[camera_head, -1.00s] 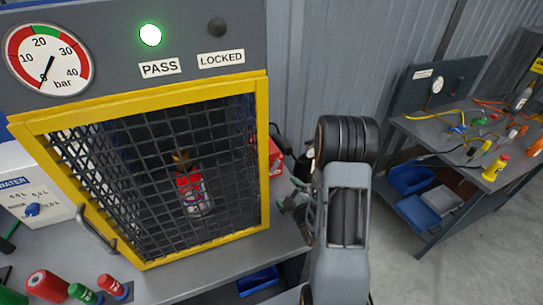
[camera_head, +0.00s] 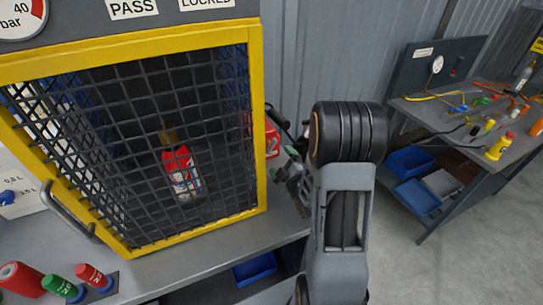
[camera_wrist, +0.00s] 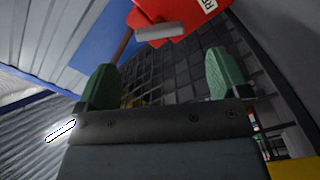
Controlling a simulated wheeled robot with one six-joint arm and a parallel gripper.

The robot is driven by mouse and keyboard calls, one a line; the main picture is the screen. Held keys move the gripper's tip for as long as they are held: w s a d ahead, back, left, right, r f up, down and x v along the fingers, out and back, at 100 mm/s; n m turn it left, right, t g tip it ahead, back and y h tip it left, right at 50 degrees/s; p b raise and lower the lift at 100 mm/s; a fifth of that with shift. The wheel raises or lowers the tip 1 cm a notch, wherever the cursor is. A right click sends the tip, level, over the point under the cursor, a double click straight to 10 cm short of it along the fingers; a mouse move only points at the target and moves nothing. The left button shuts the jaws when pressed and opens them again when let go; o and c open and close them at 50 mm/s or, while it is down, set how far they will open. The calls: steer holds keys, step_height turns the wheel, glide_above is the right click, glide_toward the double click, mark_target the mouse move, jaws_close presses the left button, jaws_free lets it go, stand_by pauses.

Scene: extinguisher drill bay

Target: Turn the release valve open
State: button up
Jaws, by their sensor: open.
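A red box-shaped part (camera_wrist: 185,12) is at the top of the wrist view, with a grey bar (camera_wrist: 160,32) across its front and a white label whose letters are cut off. It looks like the release valve, but I cannot be sure. In the head view a red part (camera_head: 272,138) shows at the right side of the yellow-framed cage, partly hidden. My gripper (camera_wrist: 160,78) is open, its two green fingers apart and empty, below the bar in the picture. In the head view my gripper (camera_head: 291,167) is beside the cage, partly hidden by my arm.

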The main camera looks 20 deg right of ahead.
mark_target(271, 147)
steer(key=shift+w+f+b, duration=0.15)
steer(key=shift+f+b, duration=0.1)
steer(key=shift+b, duration=0.25)
steer(key=w, duration=0.2)
steer(key=w+p, duration=0.1)
steer(key=w, duration=0.1)
steer(key=w+p, duration=0.1)
steer(key=w, duration=0.2)
steer(key=shift+r, duration=0.35)
steer(key=shift+w, duration=0.65)
steer(key=shift+c, duration=0.2)
steer(key=c, duration=0.9)
steer(key=shift+f, duration=0.15)
